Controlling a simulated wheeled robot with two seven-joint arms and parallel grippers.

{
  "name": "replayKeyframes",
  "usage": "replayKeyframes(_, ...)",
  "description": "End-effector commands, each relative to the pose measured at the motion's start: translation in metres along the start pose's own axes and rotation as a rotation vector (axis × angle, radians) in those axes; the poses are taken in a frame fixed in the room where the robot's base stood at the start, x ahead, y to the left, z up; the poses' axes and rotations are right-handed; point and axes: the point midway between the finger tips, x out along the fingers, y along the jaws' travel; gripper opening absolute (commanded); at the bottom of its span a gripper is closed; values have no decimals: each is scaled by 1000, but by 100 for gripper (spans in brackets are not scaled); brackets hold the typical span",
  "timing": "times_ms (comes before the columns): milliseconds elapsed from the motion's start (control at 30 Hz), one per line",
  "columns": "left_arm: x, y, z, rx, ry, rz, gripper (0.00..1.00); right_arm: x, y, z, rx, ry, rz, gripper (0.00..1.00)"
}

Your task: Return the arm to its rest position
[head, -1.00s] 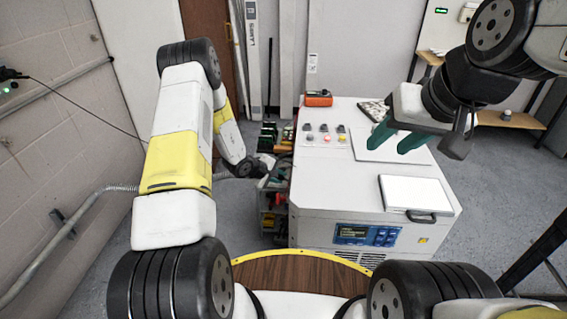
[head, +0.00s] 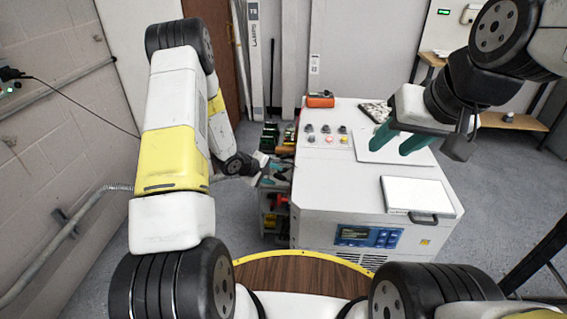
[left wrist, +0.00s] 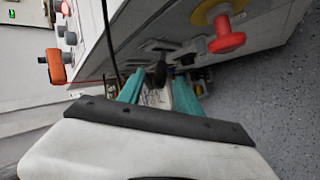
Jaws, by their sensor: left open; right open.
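My left gripper (head: 267,176) is at the left side of the white cabinet (head: 330,210), beside its open side with terminals and cables. In the left wrist view its teal fingers (left wrist: 160,95) are apart, with a dark part and a pale part visible behind and between them; whether they touch is unclear. My left arm reaches forward and bends down toward that side. My right gripper (head: 396,143) is open and empty above the cabinet top at the right.
A red knob (head: 280,202) sticks out from the cabinet's left side; it also shows in the left wrist view (left wrist: 228,40). Buttons (head: 327,135), an orange device (head: 320,100) and a white panel (head: 417,194) are on top. A brick wall (head: 60,110) stands left, with free floor between.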

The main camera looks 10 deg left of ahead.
Motion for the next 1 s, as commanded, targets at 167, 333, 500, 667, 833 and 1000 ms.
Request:
replayKeyframes(167,-20,0,-1,1,1,-1,41,0,0,0,0,0,0,43)
replayKeyframes(333,-24,0,0,0,0,-1,41,0,0,0,0,0,0,43)
replayKeyframes(500,-24,0,0,0,0,-1,41,0,0,0,0,0,0,43)
replayKeyframes(667,-36,21,5,30,-19,24,41,0,0,0,0,0,0,43)
replayKeyframes(833,-88,91,38,153,-109,95,41,0,0,0,0,0,0,43)
replayKeyframes(1000,-163,147,92,327,-220,128,41,0,0,0,0,0,0,43)
